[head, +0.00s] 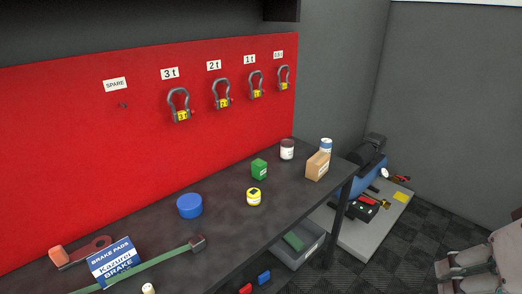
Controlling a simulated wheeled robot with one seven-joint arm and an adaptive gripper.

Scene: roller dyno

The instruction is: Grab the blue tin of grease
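The blue tin (189,206) is a short, round, plain blue can. It stands upright on the dark workbench (225,215), left of a small yellow tin. Nothing touches it and it is in full view. A pale grey part of my arm shows at the lower right edge, cut off by the frame. What seems to be my gripper (446,268) is at its left end, far right of the tin and off the bench. Its finger opening cannot be made out.
A brake-pad box (115,262) and green strap (150,264) lie in front-left. Shackles hang on the red board (60,130) behind.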

